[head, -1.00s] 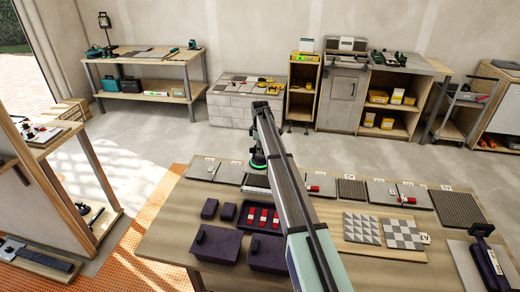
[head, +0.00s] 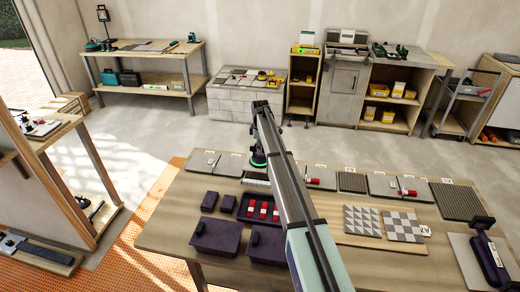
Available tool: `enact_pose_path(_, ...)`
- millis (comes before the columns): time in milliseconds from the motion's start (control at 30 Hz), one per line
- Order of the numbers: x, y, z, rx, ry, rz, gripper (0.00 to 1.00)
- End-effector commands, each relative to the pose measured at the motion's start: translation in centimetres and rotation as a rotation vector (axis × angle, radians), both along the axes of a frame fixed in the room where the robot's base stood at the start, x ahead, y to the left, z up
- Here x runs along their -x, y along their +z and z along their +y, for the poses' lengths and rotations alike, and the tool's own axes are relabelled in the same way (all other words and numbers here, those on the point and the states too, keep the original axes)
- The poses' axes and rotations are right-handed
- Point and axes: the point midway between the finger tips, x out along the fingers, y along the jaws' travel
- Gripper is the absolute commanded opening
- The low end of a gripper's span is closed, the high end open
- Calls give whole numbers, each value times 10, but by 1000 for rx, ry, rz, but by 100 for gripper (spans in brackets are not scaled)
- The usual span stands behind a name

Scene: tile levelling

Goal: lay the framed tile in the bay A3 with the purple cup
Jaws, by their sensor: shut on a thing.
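My gripper (head: 256,176) is over the back row of the workbench, at the end of my arm, under a green-ringed wrist. It is small, dark and partly hidden. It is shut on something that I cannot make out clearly. A grey plate lies just beneath or beside it; whether it is held, and whether it has a frame, I cannot tell. Bay labels along the row are too small to read, so I cannot pick out A3. A dark purple tool with a black handle (head: 490,255) rests on a grey plate at the right; I cannot tell whether it is the purple cup.
The wooden workbench (head: 175,238) carries grey tiles (head: 228,164), a ribbed plate (head: 455,200) and patterned tiles (head: 403,227). A purple tray (head: 241,211) holds red-and-white pieces. Purple boxes (head: 215,238) stand near it. My arm crosses the middle and hides part of the bench.

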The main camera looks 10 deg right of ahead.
Motion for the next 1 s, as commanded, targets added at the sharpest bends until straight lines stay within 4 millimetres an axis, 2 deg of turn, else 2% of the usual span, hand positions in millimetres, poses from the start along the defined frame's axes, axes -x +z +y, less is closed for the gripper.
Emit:
enact_pose_path(333,0,0,0,0,0,-1,0)
enact_pose_path(1000,0,-18,0,0,0,-1,0)
